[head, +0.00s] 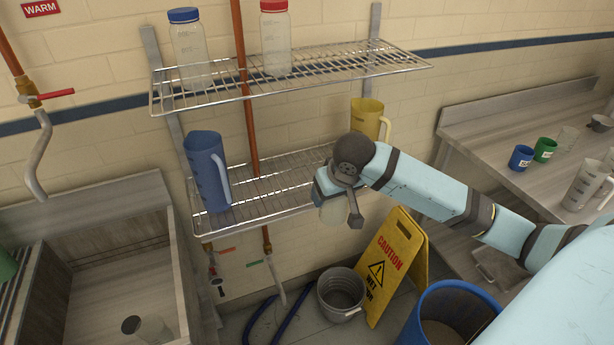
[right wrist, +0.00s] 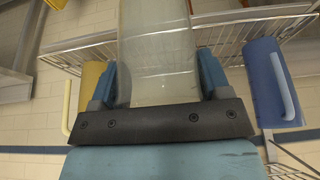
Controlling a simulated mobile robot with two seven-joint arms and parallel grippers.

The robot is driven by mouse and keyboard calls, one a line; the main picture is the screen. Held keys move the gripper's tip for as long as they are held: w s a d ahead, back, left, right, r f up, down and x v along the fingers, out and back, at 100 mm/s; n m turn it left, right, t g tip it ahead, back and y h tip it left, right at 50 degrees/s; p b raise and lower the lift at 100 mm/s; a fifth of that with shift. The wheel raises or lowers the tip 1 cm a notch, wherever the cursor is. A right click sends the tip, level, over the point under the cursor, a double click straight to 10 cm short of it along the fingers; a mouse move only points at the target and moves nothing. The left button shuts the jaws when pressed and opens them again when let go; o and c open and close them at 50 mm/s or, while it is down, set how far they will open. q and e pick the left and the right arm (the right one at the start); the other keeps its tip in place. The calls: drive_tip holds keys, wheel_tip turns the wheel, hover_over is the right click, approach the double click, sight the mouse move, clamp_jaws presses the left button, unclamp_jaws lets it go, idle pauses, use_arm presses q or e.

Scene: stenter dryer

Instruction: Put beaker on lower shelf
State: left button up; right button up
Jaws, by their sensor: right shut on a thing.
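The clear beaker (right wrist: 158,45) is between the blue fingers of my right gripper (right wrist: 160,82) in the right wrist view. In the head view my right gripper (head: 328,190) is at the front right of the wire lower shelf (head: 268,178), and the beaker (head: 333,212) shows only partly beneath it. The lower shelf holds a blue jug (head: 209,172) at its left end and a yellow jug (head: 367,118) at its right end. The middle of the shelf between them is bare. I cannot tell whether the beaker touches the shelf. My left gripper is not in view.
The upper wire shelf (head: 345,64) holds a blue-lidded bottle (head: 189,50) and a red-lidded bottle (head: 276,40). A copper pipe (head: 246,110) runs upright by the shelves. A yellow caution sign (head: 395,262) and metal bucket (head: 341,293) stand below.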

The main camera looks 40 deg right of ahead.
drive_tip(key=shift+d+r, duration=0.1)
drive_tip(key=shift+d, duration=0.15)
drive_tip(key=shift+w+d, duration=0.15)
drive_tip(key=w+d+p, duration=0.1)
drive_tip(key=w+d, duration=0.1)
drive_tip(key=w, duration=0.7)
drive_tip(key=w+d+p, duration=0.2)
drive_tip(key=w, duration=0.7)
drive_tip(key=f, duration=0.4)
drive_tip(key=f+p, duration=0.1)
drive_tip(key=f, duration=0.1)
drive_tip(key=shift+w+d+f, duration=0.1)
drive_tip(key=shift+w+d, duration=0.05)
drive_tip(key=shift+w, duration=0.15)
drive_tip(key=shift+w+f, duration=0.2)
drive_tip(key=shift+d+f, duration=0.1)
drive_tip(key=shift+f, duration=0.1)
